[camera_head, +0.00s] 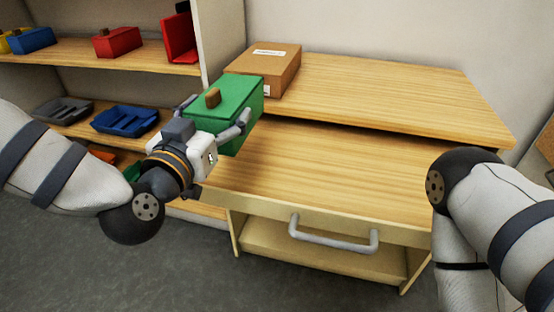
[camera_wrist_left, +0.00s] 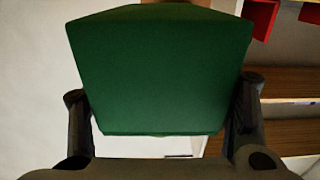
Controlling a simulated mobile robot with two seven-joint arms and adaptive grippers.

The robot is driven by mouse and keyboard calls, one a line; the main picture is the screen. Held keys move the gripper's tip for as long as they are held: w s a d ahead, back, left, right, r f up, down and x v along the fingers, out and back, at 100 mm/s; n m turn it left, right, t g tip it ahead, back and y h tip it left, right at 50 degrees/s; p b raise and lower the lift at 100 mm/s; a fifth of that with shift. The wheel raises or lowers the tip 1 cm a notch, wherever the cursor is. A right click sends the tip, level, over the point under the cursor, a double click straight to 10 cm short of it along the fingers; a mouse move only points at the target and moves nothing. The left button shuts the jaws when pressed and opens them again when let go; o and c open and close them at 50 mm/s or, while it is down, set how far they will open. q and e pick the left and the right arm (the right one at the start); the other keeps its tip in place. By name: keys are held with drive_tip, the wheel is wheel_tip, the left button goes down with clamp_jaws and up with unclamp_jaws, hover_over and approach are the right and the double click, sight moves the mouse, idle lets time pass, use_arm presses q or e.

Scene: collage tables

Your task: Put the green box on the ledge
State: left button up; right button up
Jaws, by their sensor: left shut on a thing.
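The green box (camera_head: 238,105), with a brown knob on top, is held in the air over the left part of the wooden desk. My left gripper (camera_head: 214,112) is shut on it, with one finger on each side. In the left wrist view the green box (camera_wrist_left: 160,75) fills the space between the fingers of the left gripper (camera_wrist_left: 163,112). The ledge (camera_head: 400,95) is the raised wooden top along the back of the desk. The box overlaps its left end in the picture; I cannot tell the gap. My right gripper is out of view.
A cardboard box (camera_head: 278,72) occupies the ledge's left end; its middle and right are bare. The lower desk top (camera_head: 330,180) is clear, with a grey handle (camera_head: 333,237) in front. A shelf unit (camera_head: 75,52) with coloured boxes and trays stands at left.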

use_arm(q)
drive_tip(key=d+f, duration=0.2)
drive_tip(key=d, duration=0.1)
drive_tip(key=shift+d, duration=0.25)
drive_tip(key=d+f, duration=0.2)
drive_tip(key=d+f+b, duration=0.1)
drive_tip(key=f, duration=0.1)
drive_tip(key=shift+w+d+f, duration=0.1)
drive_tip(key=shift+d+f, duration=0.3)
drive_tip(key=f, duration=0.2)
drive_tip(key=f+b, duration=0.1)
drive_tip(key=shift+d+f, duration=0.3)
drive_tip(key=shift+f, duration=0.1)
drive_tip(key=shift+r, duration=0.2)
drive_tip(key=o, duration=0.8)
drive_tip(key=shift+f, duration=0.2)
drive_tip(key=o, duration=0.4)
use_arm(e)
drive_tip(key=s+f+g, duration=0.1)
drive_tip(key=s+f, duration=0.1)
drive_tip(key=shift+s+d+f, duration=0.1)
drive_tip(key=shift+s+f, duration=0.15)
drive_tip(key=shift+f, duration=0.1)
